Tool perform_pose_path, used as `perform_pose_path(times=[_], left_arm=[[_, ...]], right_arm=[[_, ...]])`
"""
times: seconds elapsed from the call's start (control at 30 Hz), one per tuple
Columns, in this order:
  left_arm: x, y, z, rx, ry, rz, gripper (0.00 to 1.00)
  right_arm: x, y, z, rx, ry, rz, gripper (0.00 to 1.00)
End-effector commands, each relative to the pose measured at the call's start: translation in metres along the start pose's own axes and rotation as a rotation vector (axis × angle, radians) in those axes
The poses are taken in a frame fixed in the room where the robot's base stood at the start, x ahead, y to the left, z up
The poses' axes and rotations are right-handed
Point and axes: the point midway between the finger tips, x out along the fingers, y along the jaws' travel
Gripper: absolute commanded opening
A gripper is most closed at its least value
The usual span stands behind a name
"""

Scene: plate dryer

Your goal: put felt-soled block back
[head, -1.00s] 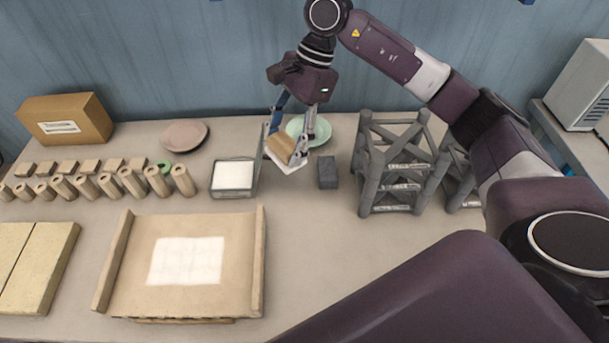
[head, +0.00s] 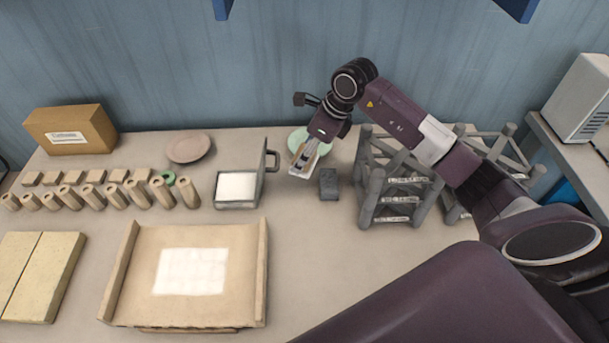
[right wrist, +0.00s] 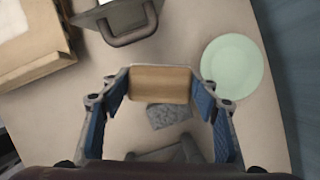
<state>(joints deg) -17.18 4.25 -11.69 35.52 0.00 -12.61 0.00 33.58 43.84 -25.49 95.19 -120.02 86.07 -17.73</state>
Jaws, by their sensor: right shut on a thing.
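The felt-soled block is a tan wooden block with a white sole. It shows in the right wrist view (right wrist: 160,84) between the fingers and, partly hidden by the gripper, in the head view (head: 311,162). My right gripper (head: 301,164) is shut on it and holds it over the back middle of the table, in front of the pale green plate (head: 322,142). The block is right of the grey box (head: 236,205), which has a white pad inside and its lid (head: 268,160) raised. My left gripper is not in view.
A dark grey block (head: 328,184) lies just right of the held block. Grey racks (head: 377,190) stand further right. A tan board with raised sides (head: 130,285) lies in front. Several wooden cylinders (head: 115,196), a pink plate (head: 188,147) and a carton (head: 70,130) are left.

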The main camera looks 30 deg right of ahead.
Motion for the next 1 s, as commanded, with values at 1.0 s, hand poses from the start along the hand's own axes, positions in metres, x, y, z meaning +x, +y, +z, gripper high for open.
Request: perform_pose_path(times=[1.0], left_arm=[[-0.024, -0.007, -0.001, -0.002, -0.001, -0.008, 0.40]], right_arm=[[0.096, 0.000, -0.040, -0.003, -0.001, 0.000, 0.17]])
